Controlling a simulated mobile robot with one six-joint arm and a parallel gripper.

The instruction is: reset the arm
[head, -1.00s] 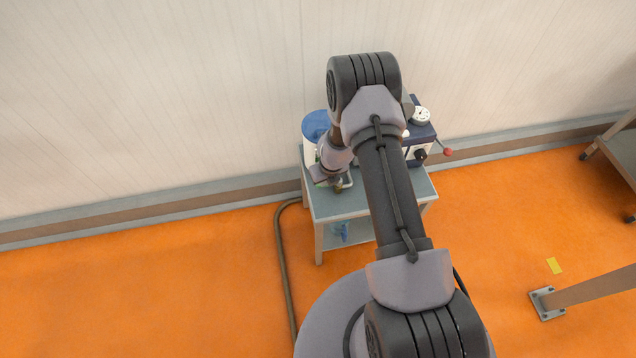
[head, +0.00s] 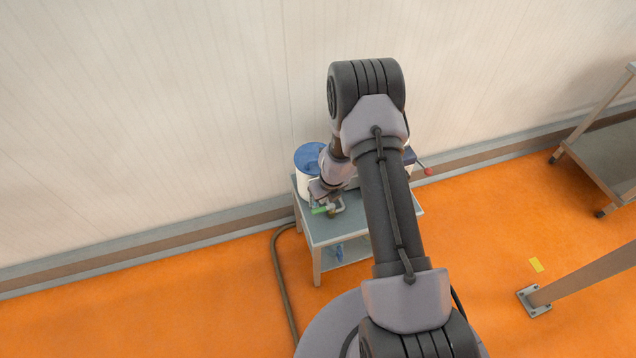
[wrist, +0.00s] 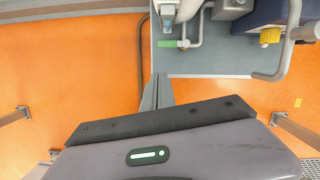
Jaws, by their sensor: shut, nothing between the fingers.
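My arm reaches out over a small grey table (head: 330,231) against the wall in the head view. My gripper (wrist: 157,92) shows in the wrist view with its two grey fingers together and nothing between them. The fingertips point toward the near left edge of the table. In the head view the gripper itself is hard to make out behind my wrist.
On the table stand a white container with a blue lid (head: 309,156) and a pipe with a green-handled valve (head: 322,210). A red knob (head: 428,171) sticks out at right. A hose (head: 279,270) runs along the floor. A rack (head: 606,155) stands far right.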

